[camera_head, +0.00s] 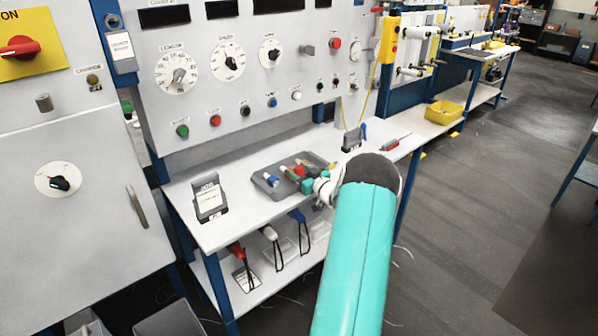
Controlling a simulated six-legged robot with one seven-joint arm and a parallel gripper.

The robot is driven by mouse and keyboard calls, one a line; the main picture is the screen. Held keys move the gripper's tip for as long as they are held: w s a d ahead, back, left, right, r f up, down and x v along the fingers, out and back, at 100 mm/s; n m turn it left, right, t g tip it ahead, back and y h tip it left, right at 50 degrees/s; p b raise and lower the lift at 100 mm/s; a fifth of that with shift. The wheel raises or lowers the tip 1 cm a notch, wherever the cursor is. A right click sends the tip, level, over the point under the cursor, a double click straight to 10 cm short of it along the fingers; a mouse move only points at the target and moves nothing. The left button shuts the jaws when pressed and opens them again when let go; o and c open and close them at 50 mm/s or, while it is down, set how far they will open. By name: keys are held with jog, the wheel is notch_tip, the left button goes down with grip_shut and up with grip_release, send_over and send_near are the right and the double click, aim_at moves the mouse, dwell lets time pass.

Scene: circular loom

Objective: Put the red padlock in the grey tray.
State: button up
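The grey tray (262,189) lies on the white bench top, left of my gripper. A blue piece with a white part (271,180) lies at its left end. A small red thing (299,170) shows over the tray's right part, close to the teal fingers; it may be the red padlock, but it is too small to be sure. My gripper (299,180) is low over the tray's right side. My own wrist and arm hide part of that area. I cannot tell whether the fingers are open or shut on the red thing.
A black stand with a card (210,199) stands left of the tray. A dark block (352,140) and a red-handled tool (391,145) lie farther right. The control panel (225,105) rises behind.

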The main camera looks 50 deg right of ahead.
jog(key=shift+r, duration=0.15)
jog(key=shift+s, duration=0.3)
jog(key=v, duration=1.1)
jog(key=shift+s, duration=0.25)
